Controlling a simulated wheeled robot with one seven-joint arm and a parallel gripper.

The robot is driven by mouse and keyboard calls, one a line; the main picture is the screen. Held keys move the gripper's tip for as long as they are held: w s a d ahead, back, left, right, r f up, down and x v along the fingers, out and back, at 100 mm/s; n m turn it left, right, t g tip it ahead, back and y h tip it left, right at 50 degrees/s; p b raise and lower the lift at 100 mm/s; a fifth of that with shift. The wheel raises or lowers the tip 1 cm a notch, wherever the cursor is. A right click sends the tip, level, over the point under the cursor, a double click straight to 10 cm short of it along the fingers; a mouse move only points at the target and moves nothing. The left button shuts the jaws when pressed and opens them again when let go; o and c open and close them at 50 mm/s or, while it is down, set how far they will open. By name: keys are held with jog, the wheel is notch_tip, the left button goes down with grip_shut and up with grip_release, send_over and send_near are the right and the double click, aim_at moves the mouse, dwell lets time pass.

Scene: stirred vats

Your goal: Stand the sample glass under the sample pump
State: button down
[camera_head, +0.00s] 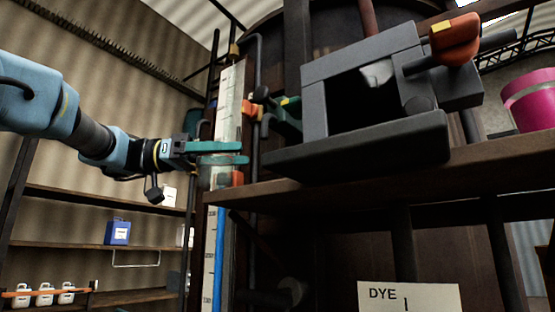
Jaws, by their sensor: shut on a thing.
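My gripper (246,154) is left of centre, its teal fingers pointing right. It is shut on a pale, see-through thing (221,173) that seems to be the sample glass; its outline is hard to make out against the gauge behind. What looks like the sample pump (313,105) is the dark grey housing at centre right, with a dark square opening and an orange handle (456,38). A small pale part (377,74) shows inside the opening. A dark grey tray (360,148) juts out below it. My gripper is left of the tray, apart from it in the picture.
A tall scale gauge (209,265) with a blue column stands behind my gripper, with orange fittings (237,179) and pipes nearby. A brown ledge (480,163) runs under the tray. A pink bucket (530,102) is at right. Shelves with containers (117,232) are at left.

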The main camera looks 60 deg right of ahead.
jog(key=x, duration=0.4)
jog(key=shift+s+d+r+p, duration=0.1)
jog(key=shift+s+d+p, duration=0.1)
jog(key=shift+s+p, duration=0.2)
jog(key=p+x, duration=0.1)
jog(key=x, duration=0.3)
jog(key=shift+r, duration=0.1)
jog(key=shift+s+d+f+p, duration=0.15)
jog(key=shift+f+p, duration=0.25)
jog(key=shift+f, duration=0.5)
grip_release()
jog(key=shift+f, duration=0.15)
